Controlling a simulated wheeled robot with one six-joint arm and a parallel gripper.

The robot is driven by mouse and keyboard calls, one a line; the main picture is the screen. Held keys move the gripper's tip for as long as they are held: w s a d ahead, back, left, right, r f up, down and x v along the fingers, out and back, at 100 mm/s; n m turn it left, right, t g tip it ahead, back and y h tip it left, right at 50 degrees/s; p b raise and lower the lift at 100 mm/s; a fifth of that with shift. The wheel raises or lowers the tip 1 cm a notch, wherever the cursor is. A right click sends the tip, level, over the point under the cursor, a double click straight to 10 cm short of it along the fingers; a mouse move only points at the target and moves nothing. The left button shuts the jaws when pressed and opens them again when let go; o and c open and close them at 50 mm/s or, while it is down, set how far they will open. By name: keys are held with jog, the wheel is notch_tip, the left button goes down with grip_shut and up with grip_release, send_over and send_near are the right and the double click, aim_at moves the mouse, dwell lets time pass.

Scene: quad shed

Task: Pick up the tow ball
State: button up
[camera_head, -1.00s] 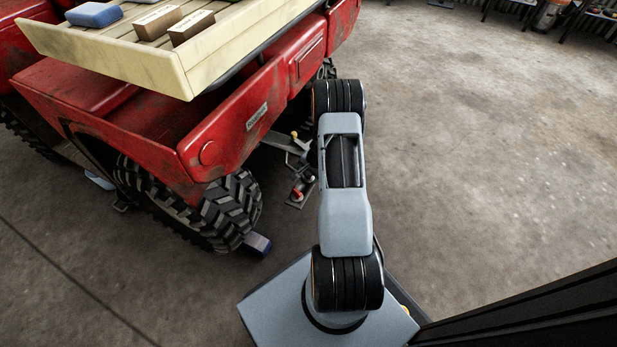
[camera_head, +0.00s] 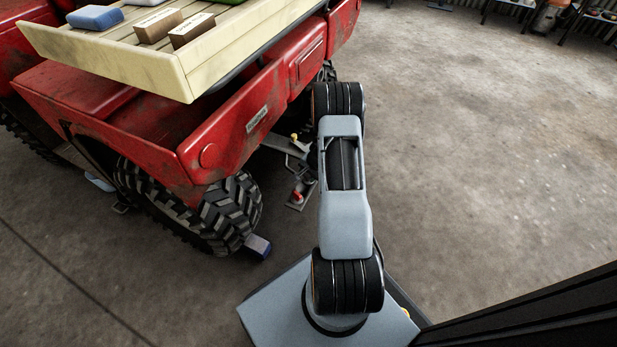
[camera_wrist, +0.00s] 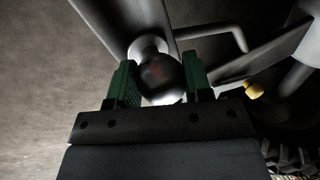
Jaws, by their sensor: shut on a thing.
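The tow ball (camera_wrist: 160,78) is a shiny dark ball in the wrist view, with a pale neck or collar behind it near a grey bar (camera_wrist: 128,22). The two green fingers of my gripper (camera_wrist: 162,82) are closed on it, one on each side. I cannot tell whether the ball is clear of the bar. In the head view my own arm hides most of the gripper and the ball, beside the red vehicle's hitch (camera_head: 285,144).
A yellow-tipped pin (camera_wrist: 253,90) and a bent rod (camera_wrist: 240,38) are close to the gripper. The red quad (camera_head: 215,150) carries a cream tray (camera_head: 185,83) with blocks. A blue block (camera_head: 257,245) is by the tyre (camera_head: 232,208). Open concrete floor (camera_head: 480,150) lies right.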

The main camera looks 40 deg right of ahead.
jog(key=shift+r+p, duration=2.45)
jog(key=shift+r, duration=2.6)
